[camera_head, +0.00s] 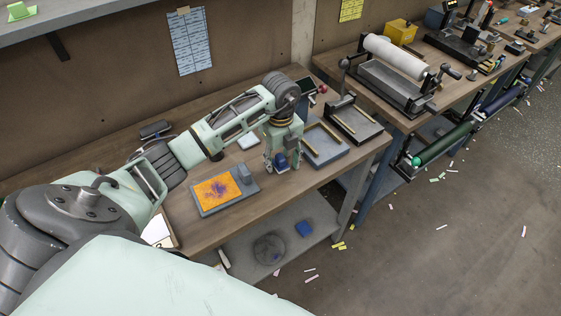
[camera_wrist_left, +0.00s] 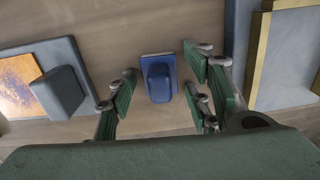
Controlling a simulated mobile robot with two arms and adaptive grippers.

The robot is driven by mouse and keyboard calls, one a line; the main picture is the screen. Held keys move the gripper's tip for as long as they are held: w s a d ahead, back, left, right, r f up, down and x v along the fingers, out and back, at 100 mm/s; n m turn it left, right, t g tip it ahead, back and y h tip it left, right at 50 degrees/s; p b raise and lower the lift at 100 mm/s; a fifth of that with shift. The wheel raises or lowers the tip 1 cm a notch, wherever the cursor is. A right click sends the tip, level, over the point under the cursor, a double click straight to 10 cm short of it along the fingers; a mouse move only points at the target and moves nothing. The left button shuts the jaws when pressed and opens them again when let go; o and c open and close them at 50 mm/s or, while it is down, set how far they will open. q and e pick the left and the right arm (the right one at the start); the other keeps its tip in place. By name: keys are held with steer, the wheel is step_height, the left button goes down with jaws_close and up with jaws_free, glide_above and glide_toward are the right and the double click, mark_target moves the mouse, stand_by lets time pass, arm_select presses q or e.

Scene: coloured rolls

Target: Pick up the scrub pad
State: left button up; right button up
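A small blue block with a raised grip, which looks like the scrub pad (camera_wrist_left: 158,78), lies on the wooden workbench (camera_head: 225,229). In the head view the scrub pad (camera_head: 281,161) shows between the fingers of my left gripper (camera_head: 281,164), partly hidden by them. In the left wrist view my left gripper (camera_wrist_left: 160,82) is open, with green-padded fingers on both sides of the pad. Gaps show between the pad and the fingers, so it is not gripped. My right gripper is not in view.
A grey tray with an orange-and-purple plate (camera_head: 217,190) and grey block (camera_head: 245,174) lies left of the gripper. A shallow grey tray (camera_head: 322,157) stands close on its right. A roller press (camera_head: 390,75) is on the farther bench. A lower shelf (camera_head: 322,214) holds a blue item.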

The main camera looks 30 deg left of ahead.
mark_target(282, 158)
arm_select(q)
steer(key=c, duration=0.9)
steer(key=shift+c, duration=0.3)
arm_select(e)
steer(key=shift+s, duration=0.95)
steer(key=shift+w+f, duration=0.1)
arm_select(q)
steer(key=shift+r, duration=0.4)
steer(key=r+b, duration=0.1)
steer(key=r, duration=0.2)
steer(key=shift+d+r+b, duration=0.3)
steer(key=shift+d+b, duration=0.05)
steer(key=shift+b, duration=0.05)
steer(key=s+d+r, duration=0.4)
steer(key=d+r, duration=0.2)
steer(key=d, duration=0.4)
steer(key=shift+s+r, duration=0.3)
steer(key=shift+r, duration=0.05)
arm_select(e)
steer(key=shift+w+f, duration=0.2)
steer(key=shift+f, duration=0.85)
